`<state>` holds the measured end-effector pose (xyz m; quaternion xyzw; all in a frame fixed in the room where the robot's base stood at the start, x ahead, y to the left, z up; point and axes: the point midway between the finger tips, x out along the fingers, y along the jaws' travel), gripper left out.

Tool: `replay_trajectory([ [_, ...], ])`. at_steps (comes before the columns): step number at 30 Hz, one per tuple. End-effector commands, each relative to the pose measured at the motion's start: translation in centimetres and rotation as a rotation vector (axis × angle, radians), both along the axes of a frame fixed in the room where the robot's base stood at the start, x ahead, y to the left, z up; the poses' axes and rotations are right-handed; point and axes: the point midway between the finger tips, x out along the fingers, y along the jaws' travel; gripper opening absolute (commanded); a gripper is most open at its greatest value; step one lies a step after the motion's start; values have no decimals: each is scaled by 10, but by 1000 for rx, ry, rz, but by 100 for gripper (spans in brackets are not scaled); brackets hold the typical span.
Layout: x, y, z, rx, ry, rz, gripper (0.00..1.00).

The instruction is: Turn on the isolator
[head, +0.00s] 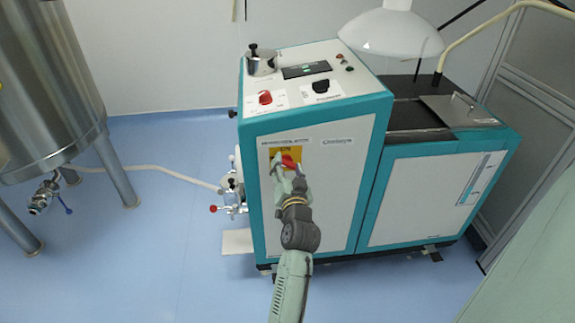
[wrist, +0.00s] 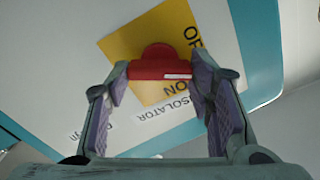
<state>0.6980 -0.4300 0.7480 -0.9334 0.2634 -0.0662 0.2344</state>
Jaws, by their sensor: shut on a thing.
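The isolator is a red rotary handle (wrist: 158,62) on a yellow plate (wrist: 150,35) on the front panel of the teal and white machine. In the head view the red handle (head: 290,161) shows at the upper left of that panel, partly covered by my gripper (head: 286,170). In the wrist view my gripper (wrist: 160,78) has a finger on each side of the red handle and is shut on it. The handle lies level across the wrist picture.
A second red knob (head: 265,97) and a black knob (head: 321,86) sit on the machine's top panel. A steel tank (head: 50,80) stands at the left. A white lamp shade (head: 393,32) hangs over the machine. A hose (head: 165,173) crosses the blue floor.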

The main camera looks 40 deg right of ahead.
Motion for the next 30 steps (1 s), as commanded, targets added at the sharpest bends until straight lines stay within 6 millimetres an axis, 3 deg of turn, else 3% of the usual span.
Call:
replay_trajectory([
  [30,-1,-1,-1,783,-477,-1,20],
])
